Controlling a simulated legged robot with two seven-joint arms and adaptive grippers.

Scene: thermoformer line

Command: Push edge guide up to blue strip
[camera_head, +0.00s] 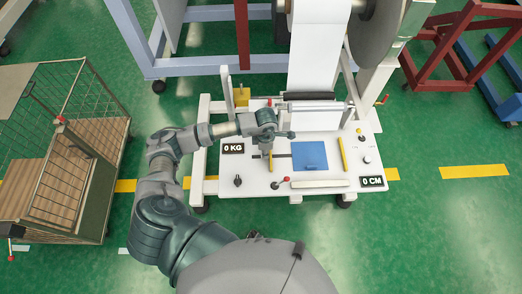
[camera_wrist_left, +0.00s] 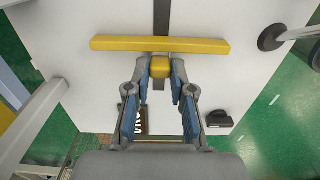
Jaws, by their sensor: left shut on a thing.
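The edge guide (camera_head: 270,165) is a yellow bar on the white machine table, left of the blue strip (camera_head: 310,156), with a clear gap between them. The blue strip is a flat blue sheet lying right of the dark slot. My left gripper (camera_head: 267,146) reaches down over the guide and hides part of it. In the left wrist view the guide (camera_wrist_left: 120,43) lies across the dark slot, and my left gripper (camera_wrist_left: 160,80) is shut on its yellow knob (camera_wrist_left: 160,67). The blue strip does not show there. My right gripper is not in view.
A second yellow bar (camera_head: 342,153) stands right of the blue strip. A white web (camera_head: 318,60) comes down behind. A wire cart (camera_head: 65,150) stands left.

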